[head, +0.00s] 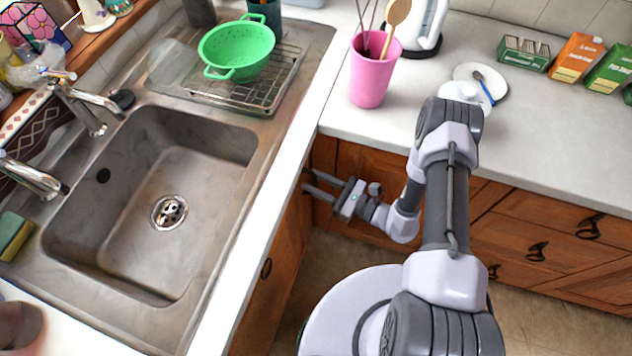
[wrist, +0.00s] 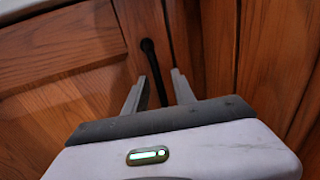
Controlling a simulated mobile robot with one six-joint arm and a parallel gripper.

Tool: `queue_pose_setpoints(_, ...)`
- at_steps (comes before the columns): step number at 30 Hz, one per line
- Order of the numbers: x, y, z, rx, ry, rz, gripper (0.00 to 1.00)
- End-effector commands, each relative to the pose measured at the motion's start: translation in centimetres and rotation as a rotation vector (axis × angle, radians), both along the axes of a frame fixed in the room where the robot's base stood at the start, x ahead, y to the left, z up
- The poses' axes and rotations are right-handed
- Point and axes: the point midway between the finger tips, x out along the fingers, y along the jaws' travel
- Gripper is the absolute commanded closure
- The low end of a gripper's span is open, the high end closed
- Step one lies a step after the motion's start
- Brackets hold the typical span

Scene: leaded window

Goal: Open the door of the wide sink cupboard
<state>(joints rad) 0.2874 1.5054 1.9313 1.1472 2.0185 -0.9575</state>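The wooden front under the sink (head: 279,285) shows at a steep angle in the head view, with a small dark handle (head: 266,268) on it. My gripper (head: 305,181) is at that front's far end, near the inner corner of the counters. In the wrist view a panelled wooden door (wrist: 65,90) fills the left, with a dark upright bar handle (wrist: 150,62) near its right edge. My gripper (wrist: 160,84) is open there, its fingers on either side of the bar's line, with gaps visible. I cannot tell how deep the bar lies between them. The door looks shut.
The sink counter's white edge (head: 262,185) runs above the front. Wooden drawers (head: 540,250) with dark handles stand at right under the other counter (head: 560,150). That counter holds a pink utensil cup (head: 370,75). Some floor (head: 550,325) is clear at lower right.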

Motion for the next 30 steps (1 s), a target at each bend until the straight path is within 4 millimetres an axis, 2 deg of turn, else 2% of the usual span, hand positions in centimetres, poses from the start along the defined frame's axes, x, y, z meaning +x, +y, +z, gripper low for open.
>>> queue_pose_setpoints(5, -0.01, -0.02, 0.02, 0.000, 0.000, 0.001, 0.70)
queue_pose_setpoints(9, -0.02, -0.02, 0.02, 0.000, 0.000, 0.001, 0.98)
queue_pose_setpoints(10, -0.02, -0.02, 0.02, 0.000, 0.000, 0.001, 1.00)
queue_pose_setpoints(30, -0.05, -0.02, 0.00, 0.000, 0.000, 0.002, 1.00)
